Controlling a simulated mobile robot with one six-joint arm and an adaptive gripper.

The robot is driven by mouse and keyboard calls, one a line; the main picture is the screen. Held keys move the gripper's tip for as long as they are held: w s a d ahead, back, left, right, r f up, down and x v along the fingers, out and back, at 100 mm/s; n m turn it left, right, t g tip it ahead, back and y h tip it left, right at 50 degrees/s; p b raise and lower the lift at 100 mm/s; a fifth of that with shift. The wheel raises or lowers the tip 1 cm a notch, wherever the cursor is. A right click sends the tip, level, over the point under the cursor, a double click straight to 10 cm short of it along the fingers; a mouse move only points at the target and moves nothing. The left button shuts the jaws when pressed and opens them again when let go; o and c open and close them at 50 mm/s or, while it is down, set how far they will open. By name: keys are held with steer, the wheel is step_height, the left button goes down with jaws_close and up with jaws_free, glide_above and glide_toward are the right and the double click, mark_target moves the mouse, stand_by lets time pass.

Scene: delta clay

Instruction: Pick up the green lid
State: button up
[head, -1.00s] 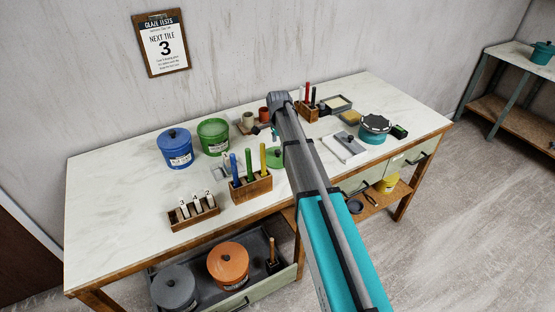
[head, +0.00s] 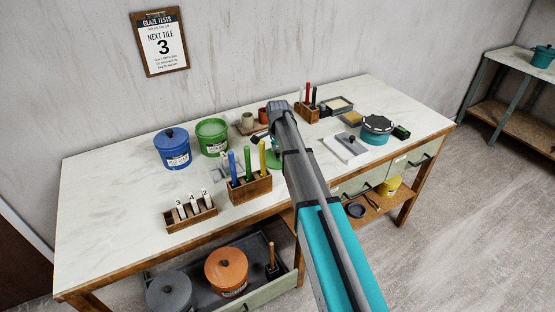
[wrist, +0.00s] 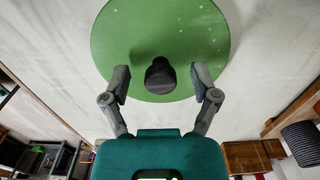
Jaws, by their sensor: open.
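The green lid (wrist: 160,30) is a flat round disc with a dark knob (wrist: 160,77) in its middle. In the head view the lid (head: 273,161) lies on the worktop behind the wooden pen holder, partly hidden by my arm. My gripper (wrist: 161,82) is open, with one finger on each side of the knob and a gap on both sides. The fingertips overlap the near part of the lid in the wrist view; whether they touch it I cannot tell. The green pot (head: 212,136) stands without a lid to the left.
A wooden holder with upright coloured sticks (head: 250,189) stands just in front of the lid. A blue pot (head: 172,148) and a rack of numbered tiles (head: 190,218) are to the left.

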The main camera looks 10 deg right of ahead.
mark_target(278, 151)
jaws_close()
stand_by(0.5)
steer(key=shift+r, duration=0.1)
step_height(278, 151, up, 3)
steer(key=p, duration=0.3)
steer(key=s+d+r+p, duration=0.3)
steer(key=s+r+p, duration=0.6)
steer(key=s, duration=0.4)
steer(key=shift+s+r+p, duration=0.35)
steer(key=shift+r+p, duration=0.05)
steer(key=shift+p, duration=0.1)
steer(key=shift+s+d, duration=0.1)
stand_by(0.5)
